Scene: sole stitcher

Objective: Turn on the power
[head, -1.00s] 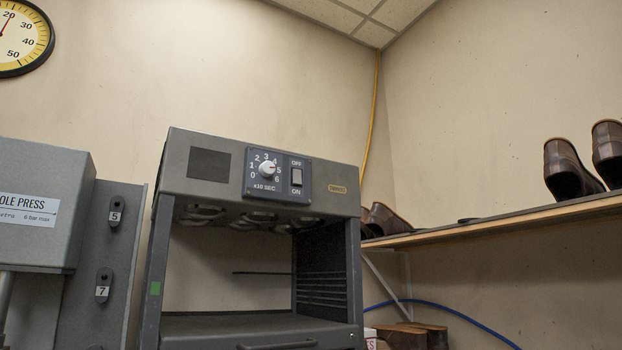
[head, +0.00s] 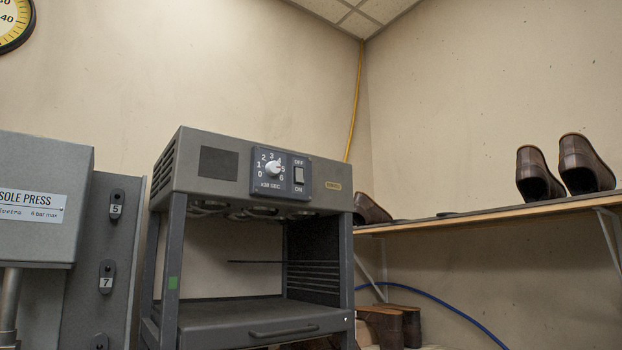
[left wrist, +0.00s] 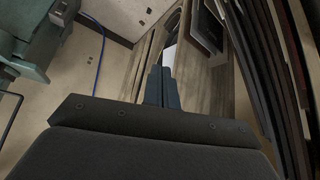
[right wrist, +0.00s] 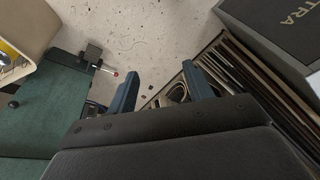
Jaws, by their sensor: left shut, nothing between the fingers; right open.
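The power switch (head: 299,175) is a rocker between the labels OFF and ON on the dark control panel (head: 281,188) of a grey open-fronted machine (head: 190,172). A dial (head: 274,168) marked x10 SEC sits left of the switch. Neither gripper shows in the head view. My left gripper (left wrist: 162,75) is shut and empty in the left wrist view, pointing toward wooden boards. My right gripper (right wrist: 165,85) is open and empty in the right wrist view, above a speckled floor. The switch shows in neither wrist view.
A grey sole press (head: 40,190) stands left of the machine. A wooden shelf (head: 480,218) with brown shoes (head: 586,165) runs along the right wall. In the right wrist view, a green machine part (right wrist: 50,110) is at left and a dark box (right wrist: 280,30) at right.

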